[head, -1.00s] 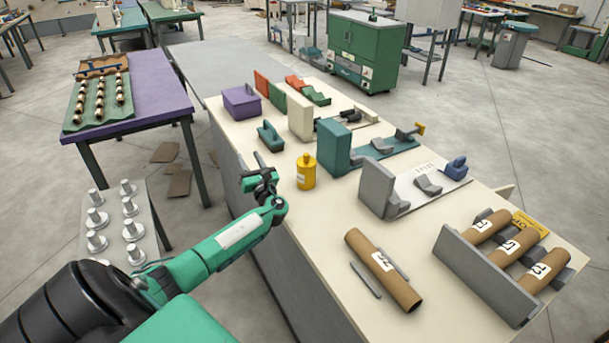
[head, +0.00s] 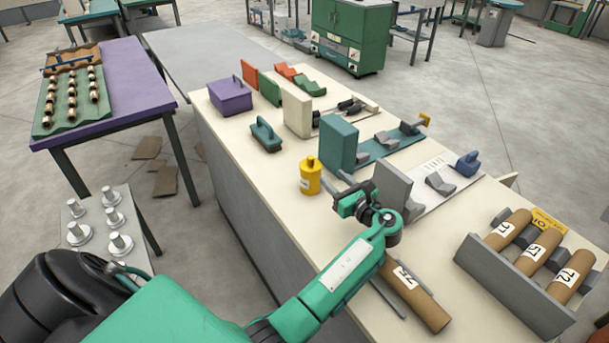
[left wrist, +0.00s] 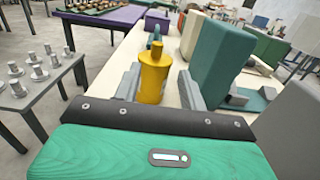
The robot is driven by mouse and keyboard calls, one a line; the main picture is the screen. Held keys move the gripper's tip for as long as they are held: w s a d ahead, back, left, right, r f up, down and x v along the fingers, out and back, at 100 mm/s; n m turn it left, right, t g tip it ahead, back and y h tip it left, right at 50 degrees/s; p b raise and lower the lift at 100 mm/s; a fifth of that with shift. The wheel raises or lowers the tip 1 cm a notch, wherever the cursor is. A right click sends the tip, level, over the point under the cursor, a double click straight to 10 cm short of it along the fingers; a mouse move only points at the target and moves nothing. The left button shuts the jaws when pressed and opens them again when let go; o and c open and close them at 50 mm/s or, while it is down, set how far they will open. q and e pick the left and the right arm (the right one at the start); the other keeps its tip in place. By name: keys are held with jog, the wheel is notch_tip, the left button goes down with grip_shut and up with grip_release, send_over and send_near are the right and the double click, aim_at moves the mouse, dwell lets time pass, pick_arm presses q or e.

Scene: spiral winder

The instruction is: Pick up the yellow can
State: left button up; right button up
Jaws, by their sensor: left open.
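The yellow can (head: 310,177) stands upright on the cream workbench (head: 262,190), with a narrower yellow top and a pale label on its side. My left gripper (head: 343,184) is open, just to the right of the can in the head view and close to it. In the left wrist view the can (left wrist: 153,78) stands ahead, between the two grey fingers (left wrist: 158,92) as seen from the camera. I cannot tell whether the can is fully between the fingertips. My right gripper is not in view.
A teal block (head: 339,142) and a grey block (head: 391,186) stand close behind and right of the gripper. A cardboard tube (head: 420,300) lies under my arm. A grey rack (head: 510,285) holds tubes at right. The bench left of the can is clear.

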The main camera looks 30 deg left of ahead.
aim_at(313, 162)
pick_arm(q)
jog(key=b+x, duration=0.3)
jog(key=x, duration=0.3)
jog(key=shift+f, duration=0.15)
jog(key=shift+w+a+b, duration=0.2)
jog(key=shift+a+b, duration=0.3)
jog(key=shift+a, duration=0.1)
jog(key=b+x, duration=0.2)
jog(key=x, duration=0.2)
jog(key=shift+s+b, duration=0.2)
jog(key=shift+b, duration=0.15)
jog(key=shift+w+a, duration=0.1)
jog(key=shift+a, duration=0.15)
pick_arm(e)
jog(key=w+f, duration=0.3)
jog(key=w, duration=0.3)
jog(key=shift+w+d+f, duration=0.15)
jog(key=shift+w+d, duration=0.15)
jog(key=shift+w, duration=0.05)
pick_arm(q)
grip_shut()
